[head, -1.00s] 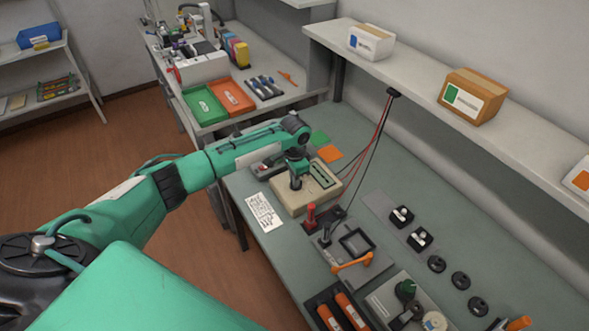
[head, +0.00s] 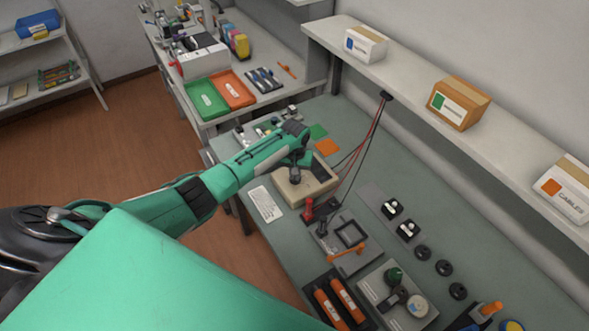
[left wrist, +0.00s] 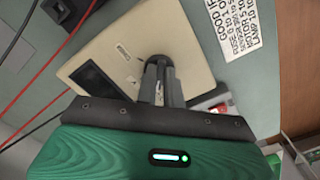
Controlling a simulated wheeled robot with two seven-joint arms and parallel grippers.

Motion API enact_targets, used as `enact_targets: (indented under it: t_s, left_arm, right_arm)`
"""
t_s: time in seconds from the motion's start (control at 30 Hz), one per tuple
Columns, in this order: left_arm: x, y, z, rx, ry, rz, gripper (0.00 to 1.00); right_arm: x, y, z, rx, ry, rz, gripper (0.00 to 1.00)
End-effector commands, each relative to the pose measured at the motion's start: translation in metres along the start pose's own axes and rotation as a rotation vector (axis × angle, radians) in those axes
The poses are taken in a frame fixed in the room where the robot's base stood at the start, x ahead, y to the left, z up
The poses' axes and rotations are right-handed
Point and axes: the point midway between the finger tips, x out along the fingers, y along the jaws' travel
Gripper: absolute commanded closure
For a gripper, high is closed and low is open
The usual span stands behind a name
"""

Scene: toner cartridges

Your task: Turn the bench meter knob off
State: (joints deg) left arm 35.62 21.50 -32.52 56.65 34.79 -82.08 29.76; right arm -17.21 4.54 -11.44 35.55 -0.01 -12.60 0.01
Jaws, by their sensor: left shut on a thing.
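The beige bench meter (head: 288,189) lies on the green-grey bench, partly covered by my left arm in the head view. In the left wrist view the meter (left wrist: 195,50) shows its dark display (left wrist: 95,85) and a round dark knob (left wrist: 158,63). My left gripper (left wrist: 157,85) is shut on the knob, and its fingers hide much of it. In the head view my left gripper (head: 295,174) comes down onto the meter from above. The knob's pointer cannot be made out. My right gripper is not in view.
A printed white card (head: 265,203) lies left of the meter. Red and black leads (head: 368,140) hang down to the bench behind it. A grey fixture with an orange handle (head: 347,251) stands in front. A shelf with boxes (head: 460,103) runs above the bench's back.

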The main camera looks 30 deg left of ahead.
Motion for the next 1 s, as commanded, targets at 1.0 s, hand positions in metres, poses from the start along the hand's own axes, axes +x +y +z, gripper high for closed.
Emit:
enact_targets:
  t_s: [1.0]
  left_arm:
    - [-0.003, 0.001, -0.004, -0.234, 0.008, 0.002, 0.89]
  right_arm:
    - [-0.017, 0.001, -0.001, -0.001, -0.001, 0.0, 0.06]
